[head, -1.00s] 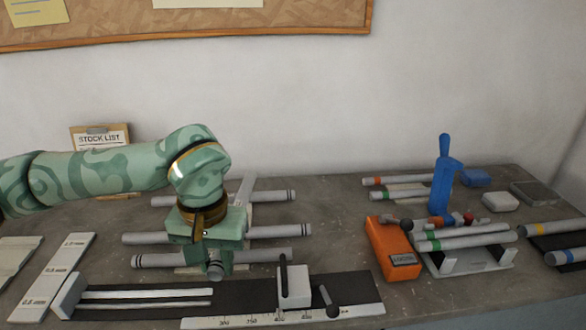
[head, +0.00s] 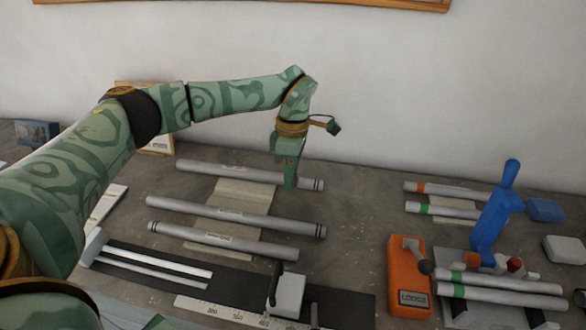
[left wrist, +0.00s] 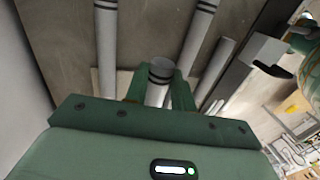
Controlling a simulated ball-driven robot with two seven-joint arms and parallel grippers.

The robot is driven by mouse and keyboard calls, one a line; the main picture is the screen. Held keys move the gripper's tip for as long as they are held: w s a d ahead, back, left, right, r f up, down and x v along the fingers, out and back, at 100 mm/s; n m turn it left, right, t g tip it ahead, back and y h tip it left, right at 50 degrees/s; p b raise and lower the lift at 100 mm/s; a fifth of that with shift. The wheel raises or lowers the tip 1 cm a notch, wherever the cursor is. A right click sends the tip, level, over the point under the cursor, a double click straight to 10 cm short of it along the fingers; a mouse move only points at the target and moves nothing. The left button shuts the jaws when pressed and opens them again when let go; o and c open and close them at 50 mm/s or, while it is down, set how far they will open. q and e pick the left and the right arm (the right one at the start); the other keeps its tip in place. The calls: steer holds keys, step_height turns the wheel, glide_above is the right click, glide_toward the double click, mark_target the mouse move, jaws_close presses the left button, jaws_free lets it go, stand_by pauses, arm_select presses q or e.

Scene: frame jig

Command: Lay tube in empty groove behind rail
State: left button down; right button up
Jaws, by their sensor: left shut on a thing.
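My left gripper (head: 289,184) points down at the right part of the rear tube (head: 220,170). In the left wrist view my left gripper (left wrist: 158,88) is shut on a pale grey tube (left wrist: 158,78) with dark end bands. Most of this held tube is hidden, and the head view does not show it apart from the rear tube clearly. A middle tube (head: 190,206) and a front tube (head: 190,235) lie across a pale block (head: 250,193). My right gripper is not in view.
In front is a dark jig (head: 235,290) with pale rails (head: 160,262), a scale (head: 200,305) and a white block (head: 291,292). Bare bench lies between.

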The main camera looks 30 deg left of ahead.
arm_select(q)
steer(key=b, duration=0.4)
glide_above(290, 207)
steer(key=f, duration=0.5)
steer(key=shift+w+f, duration=0.25)
steer(key=shift+w, duration=0.1)
steer(key=shift+f, duration=1)
steer(key=c, duration=1.1)
jaws_free()
steer(key=shift+r, duration=0.15)
steer(key=w+r+p, duration=0.1)
steer(key=r, duration=0.4)
steer(key=w+r+p, duration=0.1)
steer(key=r, duration=0.4)
steer(key=w+a+r+p, duration=0.1)
steer(key=r, duration=0.4)
steer(key=shift+r, duration=0.4)
